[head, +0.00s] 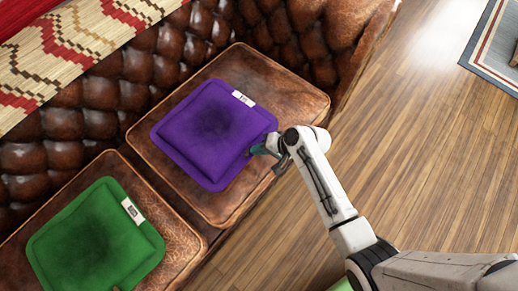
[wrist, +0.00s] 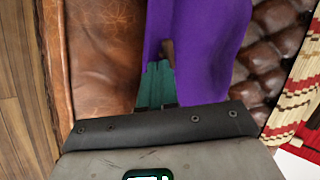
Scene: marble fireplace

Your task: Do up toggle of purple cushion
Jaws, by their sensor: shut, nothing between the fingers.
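The purple cushion (head: 205,140) lies on a brown leather seat, with a white label (head: 243,98) at its upper right edge. My gripper (head: 258,150) is at the cushion's right corner. In the wrist view the purple cushion (wrist: 208,45) fills the upper middle. My gripper's teal fingers (wrist: 157,78) are shut with nothing held, close against the cushion's edge. A small brown patch (wrist: 167,48) shows just beyond the fingertips in a gap of the purple cloth. I cannot tell whether it is the toggle or leather behind.
A green cushion (head: 95,240) with a white label lies on the neighbouring seat. The tufted sofa back (head: 135,85) rises behind, with a patterned throw (head: 75,50) over it. Clear wooden floor (head: 420,130) lies to the right, with a rug (head: 495,50) at the far corner.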

